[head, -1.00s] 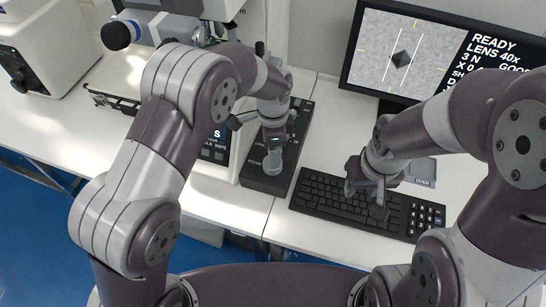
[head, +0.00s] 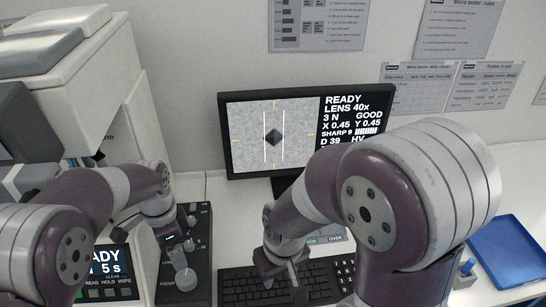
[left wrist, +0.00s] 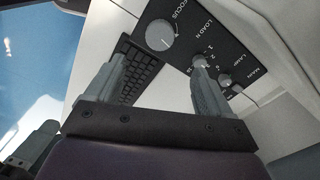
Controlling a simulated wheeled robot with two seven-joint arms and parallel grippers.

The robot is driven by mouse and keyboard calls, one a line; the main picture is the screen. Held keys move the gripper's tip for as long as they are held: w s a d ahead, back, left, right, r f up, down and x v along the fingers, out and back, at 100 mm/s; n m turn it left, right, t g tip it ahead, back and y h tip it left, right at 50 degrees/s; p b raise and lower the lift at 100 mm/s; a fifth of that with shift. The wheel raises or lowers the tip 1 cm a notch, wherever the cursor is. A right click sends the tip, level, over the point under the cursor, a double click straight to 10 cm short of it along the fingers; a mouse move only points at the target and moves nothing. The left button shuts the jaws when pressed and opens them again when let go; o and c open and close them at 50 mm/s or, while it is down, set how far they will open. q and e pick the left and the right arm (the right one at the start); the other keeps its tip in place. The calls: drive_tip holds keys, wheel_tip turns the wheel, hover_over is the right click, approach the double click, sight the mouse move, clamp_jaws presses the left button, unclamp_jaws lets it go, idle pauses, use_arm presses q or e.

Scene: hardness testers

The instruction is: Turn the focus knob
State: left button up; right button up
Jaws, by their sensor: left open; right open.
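The focus knob (head: 186,280) is a round light-grey dial on the near end of a dark control box (head: 184,245). It shows large in the left wrist view (left wrist: 160,34), beside the label FOCUS. My left gripper (left wrist: 158,60) is open and empty; its fingers are apart, and the knob shows beyond the gap between them, not gripped. In the head view my left gripper (head: 172,242) is over the box, just behind the knob. My right gripper (head: 280,284) is open and empty above the keyboard. The monitor (head: 272,138) shows a dark diamond between two white lines, with SHARP 9 and GOOD.
The keyboard (head: 240,287) lies right of the box. A small display (head: 104,272) stands left of it, near the large pale tester (head: 85,100). A blue tray (head: 510,250) is at far right. Smaller knobs (left wrist: 224,80) sit along the box.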

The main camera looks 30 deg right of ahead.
sight(185, 277)
idle(0.6)
use_arm(q)
wheel_tip(185, 277, down, 13)
drive_tip(key=n+p, duration=0.6)
drive_tip(key=n, duration=0.3)
drive_tip(key=shift+r, duration=0.2)
drive_tip(key=c, duration=1.1)
drive_tip(key=shift+o, duration=0.2)
drive_tip(key=shift+f+m+b, duration=0.1)
drive_tip(key=shift+m+b, duration=0.25)
drive_tip(key=shift+m, duration=0.85)
